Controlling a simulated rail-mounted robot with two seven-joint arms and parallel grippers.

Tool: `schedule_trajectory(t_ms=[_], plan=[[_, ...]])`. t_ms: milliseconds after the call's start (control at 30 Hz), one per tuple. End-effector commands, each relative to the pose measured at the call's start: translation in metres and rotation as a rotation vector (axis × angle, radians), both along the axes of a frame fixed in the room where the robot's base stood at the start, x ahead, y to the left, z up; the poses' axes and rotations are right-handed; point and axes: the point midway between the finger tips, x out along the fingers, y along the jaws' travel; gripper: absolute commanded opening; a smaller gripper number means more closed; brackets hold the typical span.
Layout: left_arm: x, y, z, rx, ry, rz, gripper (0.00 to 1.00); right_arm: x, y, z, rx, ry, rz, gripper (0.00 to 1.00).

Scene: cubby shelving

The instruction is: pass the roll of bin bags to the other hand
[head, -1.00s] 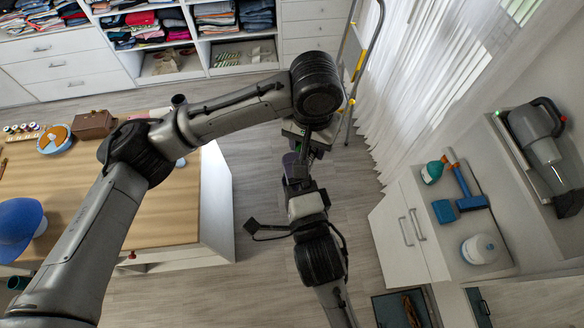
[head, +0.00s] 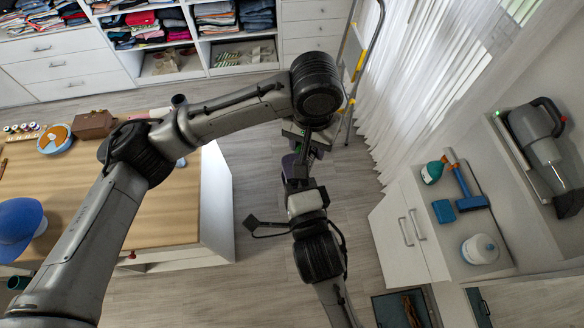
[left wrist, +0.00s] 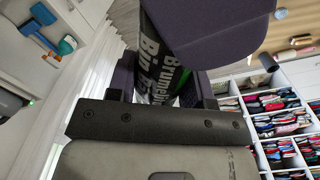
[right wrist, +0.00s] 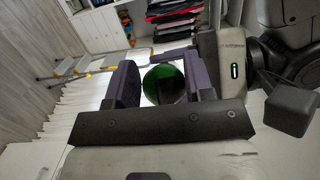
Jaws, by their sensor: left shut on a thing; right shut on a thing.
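The roll of bin bags (left wrist: 160,50) is dark with white lettering and a green part. In the left wrist view it runs between the fingers of my left gripper (left wrist: 165,85), which is shut on it. In the right wrist view its round dark green end (right wrist: 163,84) sits between the purple fingers of my right gripper (right wrist: 162,78), also shut on it. A large purple finger of the right gripper covers part of the roll in the left wrist view. In the head view both grippers meet mid-air, right gripper (head: 291,168) below the left, and the roll is mostly hidden.
A wooden-topped island (head: 160,215) stands at left with a blue cap (head: 18,226). A white cabinet (head: 408,235) at right has a spray bottle, a blue brush and a white container on top. A stepladder (head: 358,75) stands behind. Open floor lies beneath the grippers.

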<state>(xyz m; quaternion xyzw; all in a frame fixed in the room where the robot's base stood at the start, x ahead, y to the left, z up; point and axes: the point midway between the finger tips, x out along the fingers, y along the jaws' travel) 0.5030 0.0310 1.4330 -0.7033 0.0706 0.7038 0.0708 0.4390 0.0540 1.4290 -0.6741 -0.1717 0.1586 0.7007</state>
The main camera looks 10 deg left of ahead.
Motion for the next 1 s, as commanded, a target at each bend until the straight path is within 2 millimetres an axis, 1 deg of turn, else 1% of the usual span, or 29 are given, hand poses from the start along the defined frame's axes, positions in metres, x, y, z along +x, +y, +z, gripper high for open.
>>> schedule_trajectory(t_ms=[33,67,300,367,567,667,767,1000], plan=[[0.000,0.000,0.001,-0.001,-0.002,0.000,0.19,0.000,0.000,-0.001,-0.001,0.003,0.000,0.21],[0.000,0.000,0.001,-0.001,-0.002,0.000,0.49,0.000,0.000,-0.001,-0.002,0.001,0.000,0.20],[0.000,0.000,0.001,-0.001,-0.001,0.000,0.72,0.000,0.000,0.000,-0.001,0.000,0.000,0.20],[0.000,0.000,0.001,0.000,-0.001,0.000,0.77,0.000,0.000,0.000,-0.001,0.000,0.000,0.20],[0.000,0.000,0.001,0.000,-0.001,0.000,0.77,0.000,0.000,0.000,-0.001,0.000,0.000,0.20],[0.000,0.000,0.004,-0.001,-0.002,0.000,0.77,0.000,0.000,0.000,-0.001,0.000,0.000,0.20],[0.000,0.000,0.015,-0.001,-0.002,0.000,0.77,0.000,0.000,0.000,-0.001,0.000,0.000,0.20],[0.001,0.000,0.060,0.000,-0.005,0.001,0.77,0.000,0.000,0.000,-0.001,0.000,0.000,0.20]])
